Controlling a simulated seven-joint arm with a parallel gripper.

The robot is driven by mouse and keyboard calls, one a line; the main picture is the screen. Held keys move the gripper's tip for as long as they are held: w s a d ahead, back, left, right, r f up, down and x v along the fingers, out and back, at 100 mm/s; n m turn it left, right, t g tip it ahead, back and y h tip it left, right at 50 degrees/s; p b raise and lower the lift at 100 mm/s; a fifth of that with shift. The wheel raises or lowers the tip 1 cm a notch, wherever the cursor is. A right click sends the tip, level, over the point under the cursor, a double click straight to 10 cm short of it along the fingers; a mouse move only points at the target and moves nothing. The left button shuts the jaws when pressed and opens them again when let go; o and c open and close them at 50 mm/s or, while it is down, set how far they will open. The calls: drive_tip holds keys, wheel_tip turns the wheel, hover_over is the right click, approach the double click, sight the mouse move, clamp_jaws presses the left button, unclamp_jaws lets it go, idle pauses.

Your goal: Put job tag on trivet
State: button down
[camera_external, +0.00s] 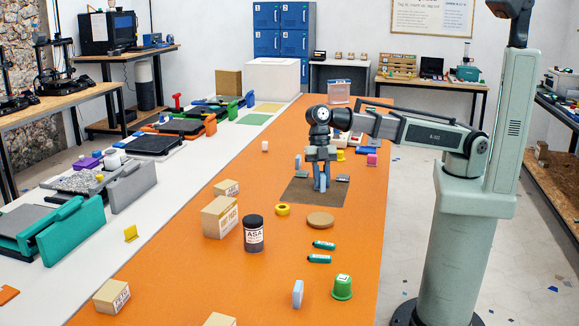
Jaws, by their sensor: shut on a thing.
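My gripper (322,188) points down over a dark brown mat (305,197) on the orange table. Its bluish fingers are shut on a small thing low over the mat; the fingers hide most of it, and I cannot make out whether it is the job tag. A round tan disc, which looks like the trivet (320,220), lies flat on the orange surface just in front of the mat. Its top is bare, and my gripper is behind it, apart from it. I cannot pick out a job tag for certain elsewhere.
Small grey pieces (342,178) lie on the mat. A yellow tape ring (282,210) and a dark ASA jar (253,233) stand left of the disc.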

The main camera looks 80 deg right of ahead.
sight(321, 220)
drive_tip(key=shift+f, duration=5)
drive_tip(key=shift+f, duration=0.1)
drive_tip(key=c, duration=1)
unclamp_jaws()
drive_tip(key=v, duration=1.2)
